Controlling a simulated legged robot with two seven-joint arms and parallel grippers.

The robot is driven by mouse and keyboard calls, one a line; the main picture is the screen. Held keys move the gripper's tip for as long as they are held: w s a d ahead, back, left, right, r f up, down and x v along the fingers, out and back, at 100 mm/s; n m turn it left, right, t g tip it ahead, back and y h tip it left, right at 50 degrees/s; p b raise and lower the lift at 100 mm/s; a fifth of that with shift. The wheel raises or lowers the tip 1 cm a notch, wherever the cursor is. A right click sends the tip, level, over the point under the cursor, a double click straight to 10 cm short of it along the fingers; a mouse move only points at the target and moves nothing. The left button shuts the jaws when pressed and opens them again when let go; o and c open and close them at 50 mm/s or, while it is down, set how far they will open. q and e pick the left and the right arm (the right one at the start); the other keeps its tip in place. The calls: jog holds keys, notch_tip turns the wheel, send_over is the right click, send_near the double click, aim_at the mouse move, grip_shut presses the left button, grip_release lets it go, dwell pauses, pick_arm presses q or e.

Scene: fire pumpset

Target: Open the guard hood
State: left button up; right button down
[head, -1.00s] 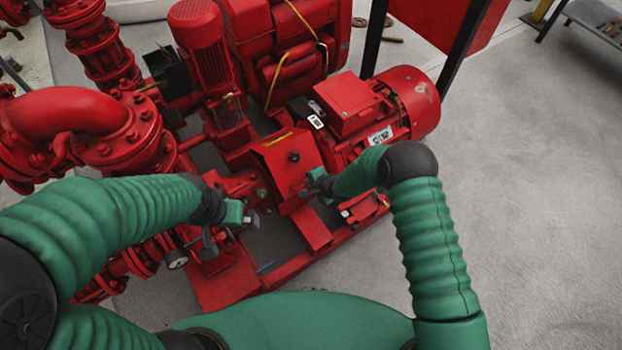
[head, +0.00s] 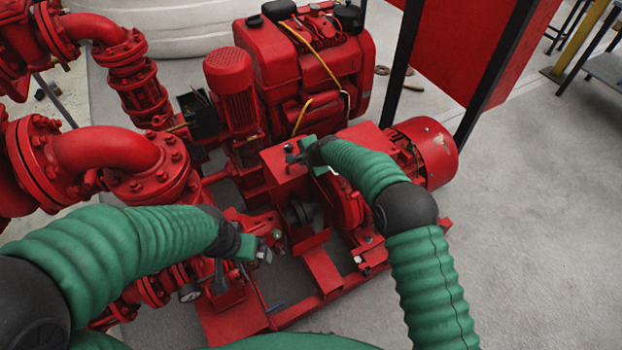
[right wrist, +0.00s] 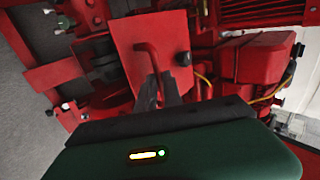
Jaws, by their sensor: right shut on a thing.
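The guard hood (head: 277,172) is a red box-like cover in the middle of the pumpset. In the head view it stands tilted up, and the dark coupling (head: 302,212) shows beneath it. My right gripper (head: 295,155) is at the hood's upper part. The right fingers (right wrist: 160,92) are shut on that handle. My left gripper (head: 262,251) hangs to the left of the coupling, apart from the hood; its jaw opening is too small to judge.
A red motor (head: 425,150) lies right of the hood, and a red engine (head: 300,65) stands behind. Thick red flanged pipes (head: 100,150) fill the left side. A red panel on black posts (head: 470,45) stands at the back right. The floor (head: 530,230) on the right is clear.

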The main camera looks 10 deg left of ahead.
jog(key=shift+w+a+r+b, duration=0.25)
jog(key=shift+w+a+b, duration=0.15)
jog(key=shift+w+a, duration=0.35)
jog(key=shift+w+a+r+b, duration=0.2)
jog(key=shift+w+a+b, duration=0.25)
jog(key=shift+w, duration=0.5)
jog(key=shift+a, duration=0.1)
jog(key=c, duration=1.7)
grip_release()
jog(key=shift+c, duration=0.2)
jog(key=shift+o, duration=1.3)
jog(key=shift+w, duration=0.2)
jog(key=shift+r, duration=0.25)
